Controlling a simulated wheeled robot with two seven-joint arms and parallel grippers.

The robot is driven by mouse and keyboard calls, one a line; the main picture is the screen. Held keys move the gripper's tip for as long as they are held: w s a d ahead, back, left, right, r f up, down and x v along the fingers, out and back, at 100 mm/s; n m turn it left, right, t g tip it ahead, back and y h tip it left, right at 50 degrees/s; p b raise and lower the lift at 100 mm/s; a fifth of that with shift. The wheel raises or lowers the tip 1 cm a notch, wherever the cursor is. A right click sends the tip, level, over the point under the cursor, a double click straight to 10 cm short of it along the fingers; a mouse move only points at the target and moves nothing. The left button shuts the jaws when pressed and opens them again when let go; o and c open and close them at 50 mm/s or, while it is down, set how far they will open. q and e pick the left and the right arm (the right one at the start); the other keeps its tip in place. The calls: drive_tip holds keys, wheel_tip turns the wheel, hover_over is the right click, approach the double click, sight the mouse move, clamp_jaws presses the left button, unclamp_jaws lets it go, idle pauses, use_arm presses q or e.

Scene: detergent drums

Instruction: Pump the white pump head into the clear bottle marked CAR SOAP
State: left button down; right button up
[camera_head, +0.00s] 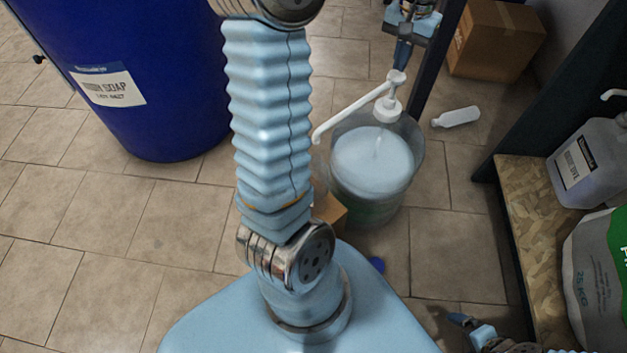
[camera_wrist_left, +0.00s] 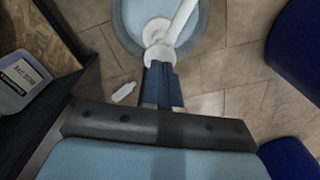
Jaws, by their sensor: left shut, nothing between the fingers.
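The white pump head (camera_head: 396,78) stands on a clear round drum (camera_head: 347,183) of pale liquid. Its long spout slants down left towards my arm. In the left wrist view the pump head (camera_wrist_left: 157,45) is just past my fingertips. My left gripper (camera_head: 402,66) is shut and empty, fingers pointing down at the top of the pump head; I cannot tell whether they touch. The fingers also show in the left wrist view (camera_wrist_left: 161,68). A faint clear shape, perhaps the bottle, is below the spout tip, mostly hidden by my arm; no CAR SOAP marking is readable. My right gripper (camera_head: 462,321) is at bottom right.
A blue drum (camera_head: 165,120) with a SOAP label stands at left. A small white bottle (camera_head: 456,117) lies on the tiles. A cardboard box (camera_head: 497,40) is behind. A shelf (camera_head: 530,200) at right holds a jug (camera_head: 590,160) and a sack (camera_head: 597,275). A brown box (camera_head: 328,208) sits beside the clear drum.

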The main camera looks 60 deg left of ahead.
sight(398, 75)
use_arm(q)
drive_tip(key=shift+f+b, duration=1.9)
drive_tip(key=shift+f, duration=1)
wheel_tip(398, 75, up, 6)
drive_tip(key=p, duration=0.5)
drive_tip(key=shift+f, duration=0.1)
drive_tip(key=shift+f, duration=0.1)
drive_tip(key=shift+f+b, duration=1.75)
drive_tip(key=shift+f, duration=1)
drive_tip(key=shift+r, duration=0.1)
wheel_tip(398, 75, up, 6)
drive_tip(key=p, duration=0.5)
drive_tip(key=shift+f, duration=0.25)
